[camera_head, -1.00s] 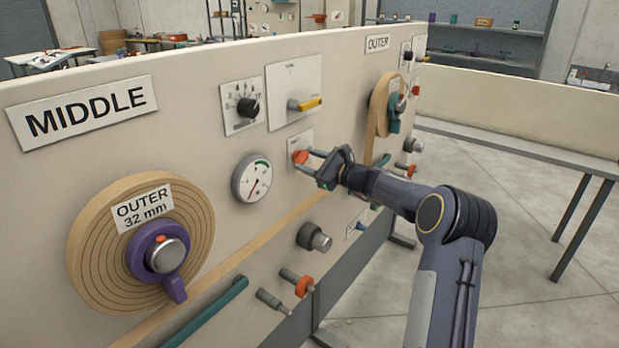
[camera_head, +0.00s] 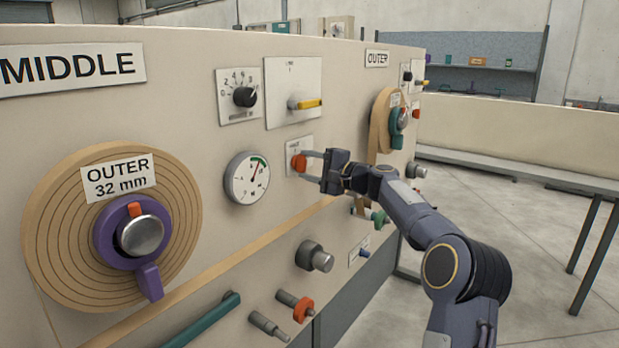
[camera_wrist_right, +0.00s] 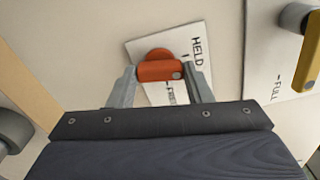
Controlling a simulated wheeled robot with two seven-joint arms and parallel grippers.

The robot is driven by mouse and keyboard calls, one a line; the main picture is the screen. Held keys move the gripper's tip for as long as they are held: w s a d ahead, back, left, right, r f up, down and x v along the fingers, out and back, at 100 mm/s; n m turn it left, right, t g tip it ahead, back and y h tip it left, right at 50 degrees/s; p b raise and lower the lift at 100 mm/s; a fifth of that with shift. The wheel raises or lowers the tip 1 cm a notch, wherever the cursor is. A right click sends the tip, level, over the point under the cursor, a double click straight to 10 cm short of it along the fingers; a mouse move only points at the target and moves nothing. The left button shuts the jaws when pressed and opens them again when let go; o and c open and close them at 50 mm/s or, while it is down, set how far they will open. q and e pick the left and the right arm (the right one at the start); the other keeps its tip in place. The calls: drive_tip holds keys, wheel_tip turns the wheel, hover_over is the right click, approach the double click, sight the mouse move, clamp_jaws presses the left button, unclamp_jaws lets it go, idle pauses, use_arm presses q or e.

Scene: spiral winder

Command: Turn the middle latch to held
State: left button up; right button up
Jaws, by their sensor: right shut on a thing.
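The middle latch (camera_head: 297,163) is a small orange handle on a white plate on the upright panel, right of the gauge. In the right wrist view the latch (camera_wrist_right: 158,71) lies across between the two fingers, over its plate (camera_wrist_right: 198,80) lettered HELD and, partly hidden, FREE. I cannot tell for certain which word the latch points at. My right gripper (camera_head: 308,165) is shut on the latch, with a finger at each end of it. The right gripper's fingers (camera_wrist_right: 161,85) also show in the wrist view. My left gripper is out of view.
A yellow-handled switch (camera_head: 305,103) and a numbered dial (camera_head: 243,97) sit above the latch. A round gauge (camera_head: 246,178) is to its left. Knobs, including a grey one (camera_head: 314,256), stick out below. A wooden spiral disc (camera_head: 60,230) is at left.

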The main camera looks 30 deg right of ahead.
drive_tip(key=shift+f+n+b, duration=0.1)
drive_tip(key=shift+n+b, duration=0.7)
drive_tip(key=shift+n, duration=0.3)
drive_tip(key=o, duration=1)
drive_tip(key=b+v, duration=0.1)
drive_tip(key=v, duration=0.7)
drive_tip(key=shift+b, duration=0.4)
